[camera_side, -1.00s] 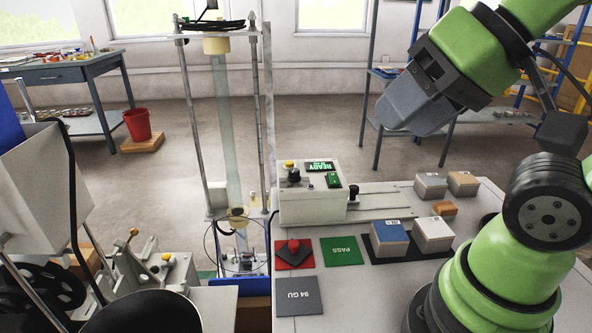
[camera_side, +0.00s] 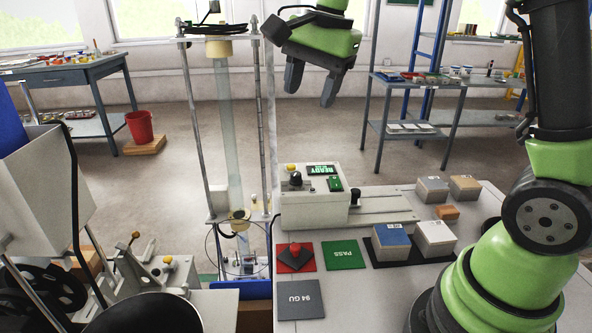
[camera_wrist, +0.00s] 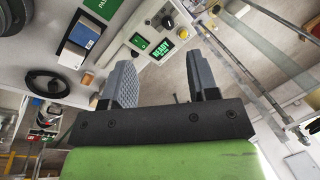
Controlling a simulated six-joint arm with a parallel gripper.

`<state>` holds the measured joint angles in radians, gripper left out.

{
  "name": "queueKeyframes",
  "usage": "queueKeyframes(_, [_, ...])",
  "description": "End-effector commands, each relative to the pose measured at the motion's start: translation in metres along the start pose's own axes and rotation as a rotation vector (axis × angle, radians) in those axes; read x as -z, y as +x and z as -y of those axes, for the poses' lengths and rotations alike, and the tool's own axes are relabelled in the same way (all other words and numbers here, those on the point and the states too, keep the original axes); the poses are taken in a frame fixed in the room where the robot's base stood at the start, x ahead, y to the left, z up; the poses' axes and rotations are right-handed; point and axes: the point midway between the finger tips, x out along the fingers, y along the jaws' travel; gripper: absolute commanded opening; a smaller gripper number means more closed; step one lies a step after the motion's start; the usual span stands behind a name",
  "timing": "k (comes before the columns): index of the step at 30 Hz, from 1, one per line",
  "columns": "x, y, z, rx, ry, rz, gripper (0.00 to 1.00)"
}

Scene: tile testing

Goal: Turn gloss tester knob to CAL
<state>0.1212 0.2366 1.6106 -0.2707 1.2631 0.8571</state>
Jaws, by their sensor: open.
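The gloss tester (camera_side: 313,208) is a pale box on the left part of the work table. Its screen (camera_side: 322,170) reads READY in green. A dark knob (camera_side: 295,178) stands on its top panel, left of the screen; its pointer setting is too small to read. In the wrist view the tester (camera_wrist: 150,48) lies beyond the fingers, with the dark knob (camera_wrist: 168,22) near the top and the lit screen (camera_wrist: 161,50) beside it. My gripper (camera_side: 309,88) is open and empty, high above and behind the tester, fingers pointing down.
A yellow button (camera_side: 291,167) and a green switch (camera_side: 335,184) sit near the knob. Sample blocks (camera_side: 391,235) stand on a black mat to the right. A tall frame (camera_side: 262,120) stands close left.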

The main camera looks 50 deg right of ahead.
Motion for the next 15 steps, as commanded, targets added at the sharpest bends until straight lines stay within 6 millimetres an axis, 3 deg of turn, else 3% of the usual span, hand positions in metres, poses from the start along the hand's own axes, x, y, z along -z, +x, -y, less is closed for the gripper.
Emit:
queueKeyframes(1, [0.012,0.018,0.011,-0.045,0.093,-0.001,0.54])
queueKeyframes(6, [0.042,0.069,0.031,-0.155,0.382,-0.027,0.54])
queueKeyframes(10, [0.056,0.097,0.035,-0.205,0.526,-0.051,0.54])
queueKeyframes(15, [0.062,0.113,0.035,-0.230,0.602,-0.065,0.54])
